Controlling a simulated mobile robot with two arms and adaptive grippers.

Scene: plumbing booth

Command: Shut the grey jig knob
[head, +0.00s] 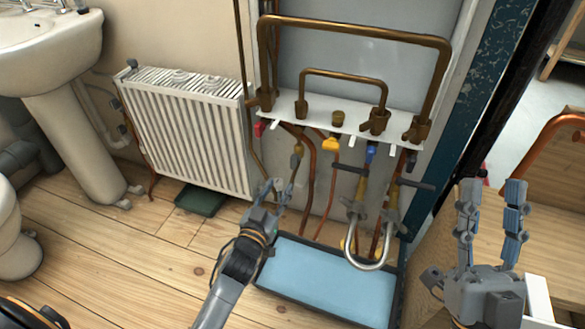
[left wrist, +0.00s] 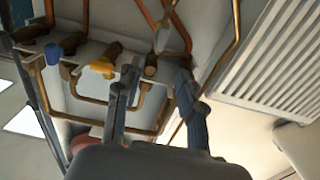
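The pipe jig has a white rail (head: 315,119) with brass fittings and small coloured handles: red (head: 260,128), yellow (head: 331,143) and blue (head: 371,152). Dark grey bar handles (head: 350,168) sit on the brass valves below, with smaller grey parts lower down near the silver U-shaped hose (head: 367,263). I cannot tell for sure which grey part is the jig knob. My left gripper (head: 275,188) is open and empty, below the rail's left part. In the left wrist view its fingers (left wrist: 155,85) stand apart, pointing towards the pipes. My right gripper (head: 493,187) is open and empty at the right.
A blue tray (head: 330,285) lies on the floor below the jig. A white radiator (head: 190,135) is to the left, with a dark green box (head: 200,200) below it. A washbasin (head: 50,45) stands far left. A wooden surface (head: 545,225) lies behind my right gripper.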

